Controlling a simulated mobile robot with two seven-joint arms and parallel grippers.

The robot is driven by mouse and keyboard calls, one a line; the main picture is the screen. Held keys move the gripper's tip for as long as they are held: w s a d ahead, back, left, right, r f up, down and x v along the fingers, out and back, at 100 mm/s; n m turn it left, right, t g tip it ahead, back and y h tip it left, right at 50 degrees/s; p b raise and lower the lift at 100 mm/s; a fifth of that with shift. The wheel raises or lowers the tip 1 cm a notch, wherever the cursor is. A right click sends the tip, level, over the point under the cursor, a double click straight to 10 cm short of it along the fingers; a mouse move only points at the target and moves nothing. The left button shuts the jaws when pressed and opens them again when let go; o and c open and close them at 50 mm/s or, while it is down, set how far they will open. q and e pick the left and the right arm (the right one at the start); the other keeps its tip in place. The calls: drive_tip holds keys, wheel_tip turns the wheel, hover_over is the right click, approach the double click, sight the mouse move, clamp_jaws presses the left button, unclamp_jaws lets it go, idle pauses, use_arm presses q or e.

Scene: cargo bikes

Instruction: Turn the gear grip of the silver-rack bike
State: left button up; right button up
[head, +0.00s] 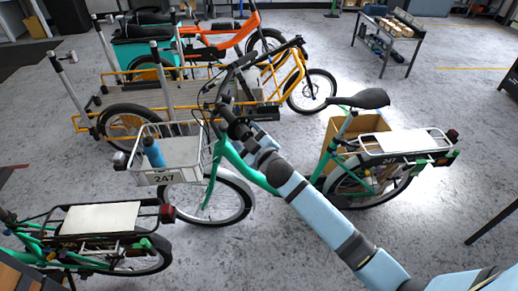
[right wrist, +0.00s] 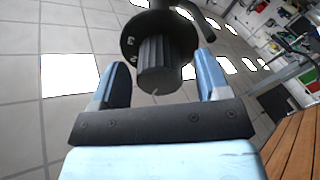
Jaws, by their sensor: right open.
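The silver-rack bike, with a green frame (head: 232,160), stands in the middle of the head view. Its silver rear rack (head: 440,139) is on the right and its white front basket (head: 195,158), holding a blue bottle (head: 153,152), is on the left. My right arm reaches from the lower right to its handlebar, where my right gripper (head: 244,130) is. In the right wrist view the black ribbed gear grip (right wrist: 158,66), with a marked round collar (right wrist: 130,42), lies between the two open fingers (right wrist: 160,78). Contact with the fingers cannot be told. My left gripper is out of view.
Another green bike with a black rack (head: 140,211) stands at the lower left. A yellow cargo bike (head: 285,78) and an orange one (head: 215,38) stand behind. A cardboard box (head: 335,150) is behind the silver-rack bike. A workbench (head: 390,35) is at the back right.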

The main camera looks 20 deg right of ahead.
drive_tip(key=s+d+b, duration=0.1)
drive_tip(key=s+d, duration=0.1)
drive_tip(key=s, duration=1)
drive_tip(key=shift+s+d+b, duration=0.25)
drive_tip(key=shift+s+b, duration=0.05)
drive_tip(key=shift+b, duration=0.05)
